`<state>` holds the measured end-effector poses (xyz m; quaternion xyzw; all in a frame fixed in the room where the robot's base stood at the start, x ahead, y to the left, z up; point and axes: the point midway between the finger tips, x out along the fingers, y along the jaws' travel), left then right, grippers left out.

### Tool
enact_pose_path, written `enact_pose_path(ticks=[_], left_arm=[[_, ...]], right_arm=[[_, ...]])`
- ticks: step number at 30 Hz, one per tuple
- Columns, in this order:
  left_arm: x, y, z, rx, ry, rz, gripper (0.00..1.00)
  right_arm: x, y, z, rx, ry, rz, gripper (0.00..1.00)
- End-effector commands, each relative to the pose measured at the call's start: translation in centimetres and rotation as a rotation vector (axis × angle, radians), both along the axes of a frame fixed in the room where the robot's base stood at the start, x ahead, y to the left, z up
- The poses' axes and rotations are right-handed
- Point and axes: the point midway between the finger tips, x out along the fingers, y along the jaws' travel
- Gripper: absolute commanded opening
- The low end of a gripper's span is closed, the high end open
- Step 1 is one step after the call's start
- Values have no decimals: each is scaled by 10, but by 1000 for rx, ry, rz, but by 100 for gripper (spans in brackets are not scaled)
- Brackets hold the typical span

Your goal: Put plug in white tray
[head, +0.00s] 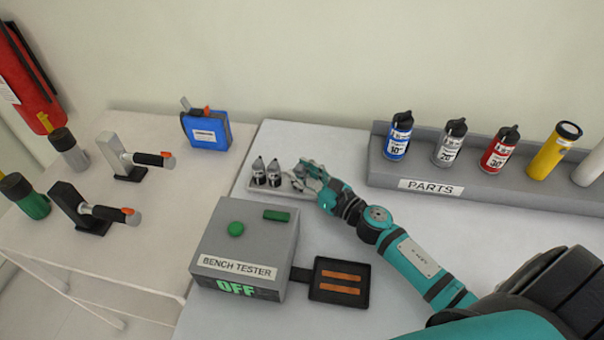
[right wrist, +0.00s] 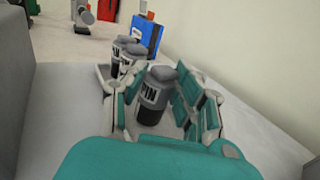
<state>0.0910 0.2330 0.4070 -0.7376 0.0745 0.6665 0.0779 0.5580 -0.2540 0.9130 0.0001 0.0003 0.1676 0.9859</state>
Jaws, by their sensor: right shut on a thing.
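The white tray (head: 262,190) lies on the bench behind the bench tester, and its rim also shows in the right wrist view (right wrist: 103,76). Two dark grey plugs with pale labels, a left one (head: 259,170) and a right one (head: 274,173), stand upright in its left part. My right gripper (head: 305,176) is at the tray's right end, shut on a third grey plug (right wrist: 157,92) with a dark base. This plug is upright between the fingers in the right wrist view and mostly hidden in the head view. I cannot tell whether its base touches the tray. My left gripper is out of view.
The bench tester (head: 240,240), reading OFF, and a black pad (head: 340,280) stand in front of the tray. The grey parts rack (head: 480,187) holds several bottles at right. A blue case (head: 207,130) and tools occupy the left table. Bare bench lies right of the tray.

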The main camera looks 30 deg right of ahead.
Motion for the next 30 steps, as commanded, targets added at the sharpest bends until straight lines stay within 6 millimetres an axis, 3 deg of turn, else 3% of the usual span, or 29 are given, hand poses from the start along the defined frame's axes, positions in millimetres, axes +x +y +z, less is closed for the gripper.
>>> enact_pose_path(ticks=[2,3,7,18,30], left_arm=[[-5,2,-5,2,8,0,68],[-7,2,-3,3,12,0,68],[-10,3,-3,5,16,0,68],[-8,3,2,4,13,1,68],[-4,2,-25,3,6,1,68]], right_arm=[[0,0,-4,0,0,0,0],[0,0,-2,0,0,0,34],[0,0,-2,0,0,0,51],[-1,0,3,0,0,0,52],[-76,-26,-4,0,3,0,52]])
